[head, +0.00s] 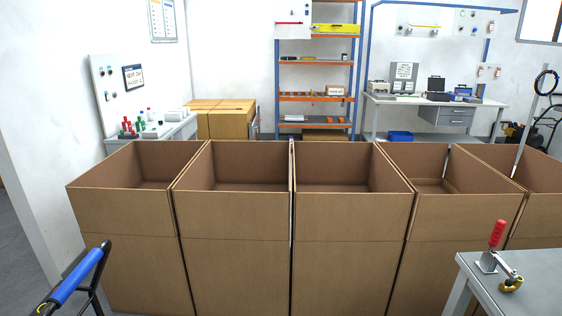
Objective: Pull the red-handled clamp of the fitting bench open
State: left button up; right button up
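The red-handled clamp (497,234) stands on the grey top of the fitting bench (540,268) at the lower right of the head view. Its red handle points up, leaning slightly to the right. Its metal arm reaches right and down towards a brass-coloured fitting (511,285) on the bench; whether the arm's tip touches the fitting is too small to tell. Neither of my grippers shows in the view. The right part of the bench is cut off by the frame edge.
A row of several open cardboard boxes (235,215) stretches across the middle, close to the bench's left side. A black frame with a blue grip (77,277) stands at the lower left. Shelves (316,97) and a workbench (437,103) stand at the back.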

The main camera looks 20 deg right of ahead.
aim_at(500, 226)
jog(key=i+j+z, duration=0.1)
jog(key=i+z, duration=0.15)
jog(key=z, duration=0.2)
jog(key=i+j+z, duration=0.25)
jog(key=z, duration=0.25)
jog(key=i+j+z, duration=0.2)
jog(key=z, duration=0.25)
jog(key=i+j+z, duration=0.1)
jog(key=j+z, duration=0.35)
jog(key=i+j+z, duration=0.1)
jog(key=j+z, duration=0.25)
jog(key=z, duration=0.15)
